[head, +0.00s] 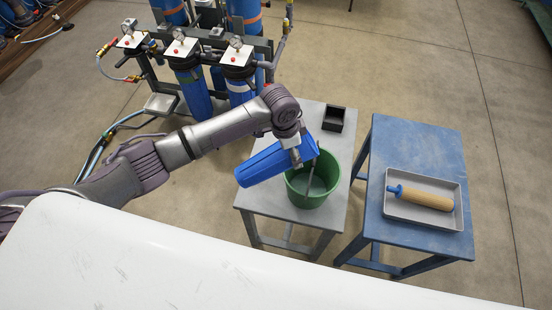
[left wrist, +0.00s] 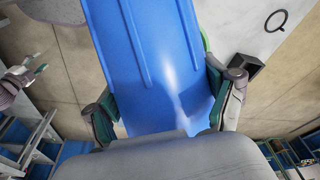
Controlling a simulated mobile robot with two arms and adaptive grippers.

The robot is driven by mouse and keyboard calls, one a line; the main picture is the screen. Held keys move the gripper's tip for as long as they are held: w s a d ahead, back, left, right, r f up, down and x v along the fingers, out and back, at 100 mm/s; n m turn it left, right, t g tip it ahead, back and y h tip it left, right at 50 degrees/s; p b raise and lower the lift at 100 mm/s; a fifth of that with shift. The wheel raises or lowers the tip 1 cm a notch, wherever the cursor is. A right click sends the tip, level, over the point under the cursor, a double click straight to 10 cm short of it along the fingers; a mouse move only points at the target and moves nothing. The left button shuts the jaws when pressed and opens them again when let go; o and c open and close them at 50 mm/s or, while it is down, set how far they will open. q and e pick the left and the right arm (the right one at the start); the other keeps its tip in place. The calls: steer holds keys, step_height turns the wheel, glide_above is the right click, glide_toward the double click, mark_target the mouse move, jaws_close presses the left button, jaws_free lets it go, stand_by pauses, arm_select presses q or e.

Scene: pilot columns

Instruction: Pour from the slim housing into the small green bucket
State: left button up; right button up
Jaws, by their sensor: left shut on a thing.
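The slim housing (head: 264,167) is a blue cylinder, tilted well over, its right end above the small green bucket (head: 330,193). My left gripper (head: 295,156) is shut around it near the right end. The left wrist view shows the housing (left wrist: 155,60) between the two fingers (left wrist: 165,112).
A small black open box (head: 334,119) sits behind the bucket. A blue table (head: 415,145) to the right carries a grey tray (head: 396,208) with a tan cartridge (head: 427,198). Blue filter columns (head: 190,90) with gauges and hoses stand at back left.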

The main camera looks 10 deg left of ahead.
arm_select(q)
steer(key=shift+d+r+g+y, duration=0.1)
steer(key=shift+r+g+y, duration=0.25)
steer(key=shift+y, duration=0.15)
stand_by(0.3)
steer(key=shift+r, duration=0.1)
stand_by(1.0)
steer(key=shift+w+d+r+y, duration=0.1)
steer(key=shift+r+y, duration=0.15)
steer(key=shift+y, duration=0.15)
stand_by(1.4)
